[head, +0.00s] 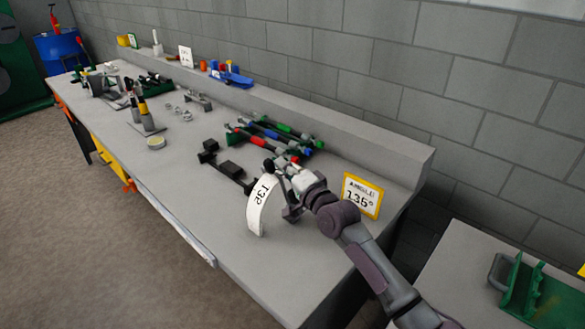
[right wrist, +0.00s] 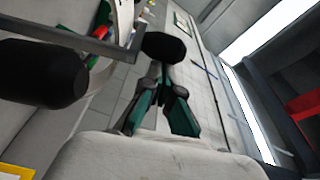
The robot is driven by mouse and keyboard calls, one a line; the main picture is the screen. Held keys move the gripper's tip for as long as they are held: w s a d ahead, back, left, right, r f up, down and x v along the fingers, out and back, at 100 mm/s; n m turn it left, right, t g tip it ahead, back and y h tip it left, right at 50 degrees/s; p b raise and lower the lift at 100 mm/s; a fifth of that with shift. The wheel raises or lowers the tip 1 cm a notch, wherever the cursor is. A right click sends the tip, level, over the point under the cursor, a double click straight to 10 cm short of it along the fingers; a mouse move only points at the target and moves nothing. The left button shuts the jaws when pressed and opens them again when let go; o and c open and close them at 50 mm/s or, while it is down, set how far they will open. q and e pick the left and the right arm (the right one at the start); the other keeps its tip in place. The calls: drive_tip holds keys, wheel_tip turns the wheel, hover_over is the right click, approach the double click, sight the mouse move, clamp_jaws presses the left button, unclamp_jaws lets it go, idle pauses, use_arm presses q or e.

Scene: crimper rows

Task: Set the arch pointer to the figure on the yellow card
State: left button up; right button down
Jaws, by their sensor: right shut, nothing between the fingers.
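The yellow-edged card (head: 361,196) stands upright near the table's right end. It reads ANGLE and what looks like 135° or 136°; the last digit is blurred. The white curved arch (head: 256,216) stands left of it and bears a large figure like 132, hard to read. Its pale band also shows in the right wrist view (right wrist: 124,22). My right gripper (head: 272,168) is at the arch's upper end, shut and empty. In the right wrist view, a round black knob (right wrist: 166,47) is at its fingertips; whether they touch is unclear. The pointer's reading is hidden.
Red, green and blue-handled tools (head: 270,135) lie behind the arch. A black part (head: 232,170) lies left of it. The table front near the arch is clear. A green rack (head: 535,290) is on another table.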

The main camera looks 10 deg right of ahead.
sight(266, 169)
drive_tip(key=s+a+n, duration=0.1)
drive_tip(key=s+a+f+n, duration=0.1)
drive_tip(key=a, duration=0.1)
drive_tip(key=shift+f+n+y, duration=0.1)
drive_tip(key=shift+n+y, duration=0.3)
use_arm(q)
drive_tip(key=shift+s+a+f+b, duration=0.1)
drive_tip(key=shift+f+b, duration=0.3)
drive_tip(key=shift+f, duration=0.15)
drive_tip(key=shift+s+a+f+b, duration=0.1)
drive_tip(key=shift+f+b, duration=0.3)
drive_tip(key=shift+f, duration=0.15)
use_arm(e)
drive_tip(key=s+a+f+n, duration=0.1)
drive_tip(key=a+f+n, duration=0.1)
drive_tip(key=n, duration=0.1)
drive_tip(key=shift+s+a+n+y, duration=0.3)
drive_tip(key=shift+s+a+y, duration=0.1)
use_arm(q)
drive_tip(key=shift+a, duration=0.15)
drive_tip(key=shift+s, duration=0.1)
use_arm(e)
drive_tip(key=shift+r, duration=0.1)
